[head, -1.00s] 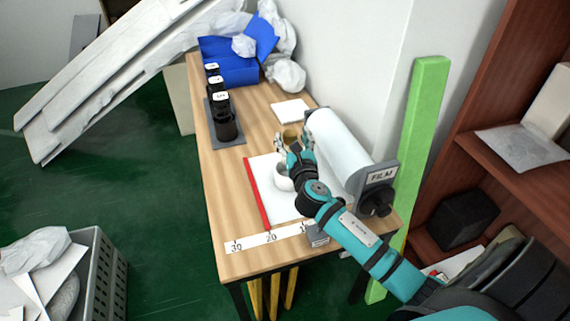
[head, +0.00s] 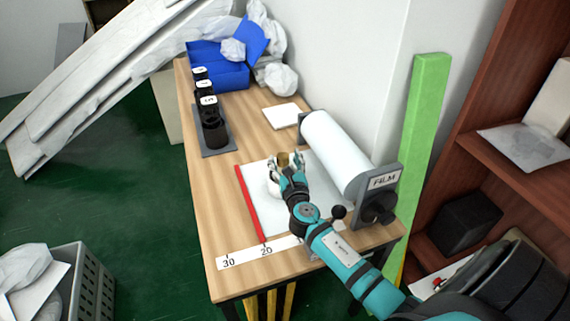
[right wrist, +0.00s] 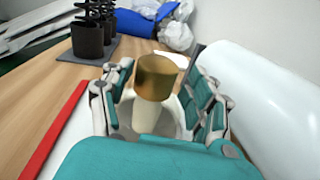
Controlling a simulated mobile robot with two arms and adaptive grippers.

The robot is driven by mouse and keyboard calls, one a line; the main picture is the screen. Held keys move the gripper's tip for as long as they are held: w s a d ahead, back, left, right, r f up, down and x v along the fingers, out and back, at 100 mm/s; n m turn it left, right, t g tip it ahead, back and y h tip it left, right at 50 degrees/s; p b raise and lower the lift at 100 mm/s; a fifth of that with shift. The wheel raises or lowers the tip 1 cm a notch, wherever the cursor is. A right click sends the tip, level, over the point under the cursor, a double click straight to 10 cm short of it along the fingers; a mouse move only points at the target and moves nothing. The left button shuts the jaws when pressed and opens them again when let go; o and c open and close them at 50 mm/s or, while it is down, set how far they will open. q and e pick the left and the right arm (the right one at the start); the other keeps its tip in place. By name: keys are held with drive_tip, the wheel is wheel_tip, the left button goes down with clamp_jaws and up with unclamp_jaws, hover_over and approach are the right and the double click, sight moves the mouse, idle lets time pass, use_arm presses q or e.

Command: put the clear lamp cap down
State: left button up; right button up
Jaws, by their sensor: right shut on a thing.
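The lamp cap (right wrist: 157,78) shows as a gold-brown cylinder on a pale stem in the right wrist view. In the head view its gold top (head: 285,157) is small. My right gripper (head: 286,170) is shut on it, with fingers on both sides of the stem in the right wrist view (right wrist: 160,100). A white round bowl-like thing (right wrist: 172,118) is around or behind the stem; I cannot tell which. The cap and gripper are over the white sheet (head: 255,185) on the wooden table. Contact with the sheet is hidden. My left gripper is not in view.
A film roll (head: 337,153) stands close right of my gripper. A red bar (head: 251,203) edges the sheet on the left. Black bottles (head: 212,130) stand on a grey tray at the back left, near a blue box (head: 220,75). Bare wood is free at left (head: 212,215).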

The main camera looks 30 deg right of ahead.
drive_tip(key=shift+f+b, duration=0.5)
drive_tip(key=shift+f, duration=0.05)
drive_tip(key=o, duration=1.3)
drive_tip(key=shift+r, duration=0.3)
drive_tip(key=shift+r+p, duration=0.45)
drive_tip(key=shift+p, duration=0.2)
drive_tip(key=v, duration=1.2)
drive_tip(key=shift+f, duration=0.1)
